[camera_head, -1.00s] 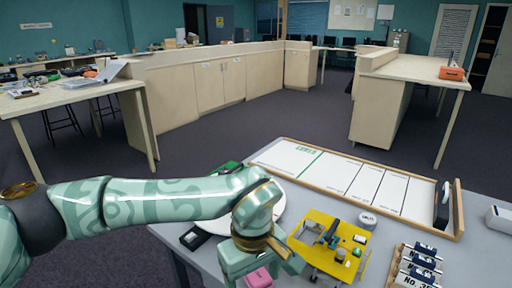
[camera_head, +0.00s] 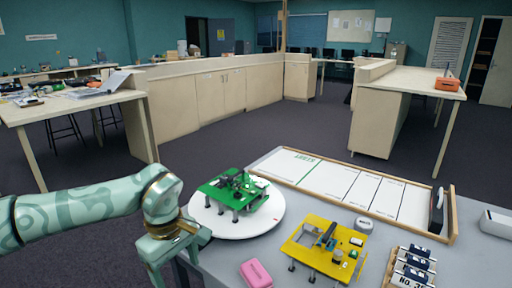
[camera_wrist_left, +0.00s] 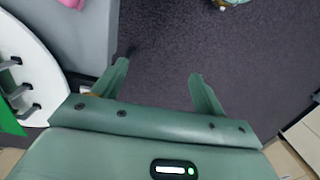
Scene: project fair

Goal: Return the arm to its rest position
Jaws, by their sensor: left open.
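My left arm comes in from the left in the head view. Its gripper (camera_head: 168,262) hangs beside the table's left edge, near the white round turntable. In the left wrist view the two green fingers of the gripper (camera_wrist_left: 164,88) stand apart with only dark carpet between them. The gripper is open and empty. My right gripper is in neither view.
The grey table (camera_head: 215,262) bears a white turntable (camera_head: 270,222) with a green board (camera_head: 212,190), a yellow board (camera_head: 298,245), a pink case (camera_head: 256,273), a white marked track (camera_head: 336,187) and numbered blocks (camera_head: 412,265). Carpet lies open left of the table.

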